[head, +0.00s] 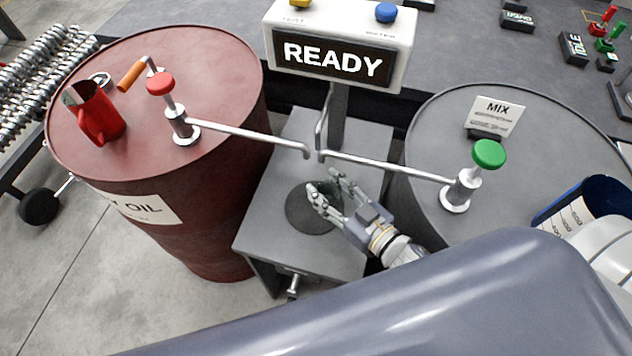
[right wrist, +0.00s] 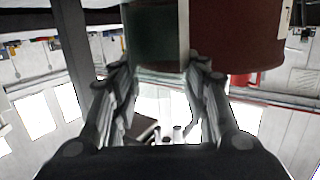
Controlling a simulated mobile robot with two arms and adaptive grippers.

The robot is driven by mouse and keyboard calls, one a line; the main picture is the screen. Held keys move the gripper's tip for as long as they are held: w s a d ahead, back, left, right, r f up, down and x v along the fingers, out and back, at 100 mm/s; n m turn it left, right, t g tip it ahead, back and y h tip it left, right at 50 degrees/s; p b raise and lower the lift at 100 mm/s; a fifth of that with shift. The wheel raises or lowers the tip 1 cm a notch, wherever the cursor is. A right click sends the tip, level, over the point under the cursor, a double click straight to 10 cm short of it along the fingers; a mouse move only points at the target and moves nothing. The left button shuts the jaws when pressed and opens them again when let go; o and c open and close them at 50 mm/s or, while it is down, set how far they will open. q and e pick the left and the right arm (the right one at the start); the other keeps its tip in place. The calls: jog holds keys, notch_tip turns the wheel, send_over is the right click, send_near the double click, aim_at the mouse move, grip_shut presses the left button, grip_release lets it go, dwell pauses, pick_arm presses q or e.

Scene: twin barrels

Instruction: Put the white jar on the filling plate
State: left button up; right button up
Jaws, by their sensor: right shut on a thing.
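The filling plate (head: 300,212) is a dark round disc on the grey stand between the two barrels. My right gripper (head: 332,188) is over the plate, its fingers pointing to the upper left. In the right wrist view its fingers are on either side of a see-through, greenish jar-like thing (right wrist: 157,40) with a pale edge, and it is shut on that. Its white colour does not show clearly. In the head view this thing hardly shows, and I cannot tell whether it touches the plate. My left gripper is not in view.
A dark red barrel (head: 190,80) with a red mug (head: 97,112) stands left, a grey barrel (head: 420,130) right. Each has a spout, red-knobbed (head: 160,84) or green-knobbed (head: 489,154), reaching over the stand. A READY sign (head: 335,60) stands behind. A blue container (head: 590,200) is far right.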

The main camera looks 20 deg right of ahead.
aim_at(322, 191)
jog(key=x, duration=0.4)
jog(key=shift+w+r, duration=0.1)
jog(key=shift+w, duration=0.15)
jog(key=shift+f, duration=1.7)
jog(key=shift+f, duration=0.2)
jog(key=o, duration=1.2)
jog(key=shift+c, duration=0.2)
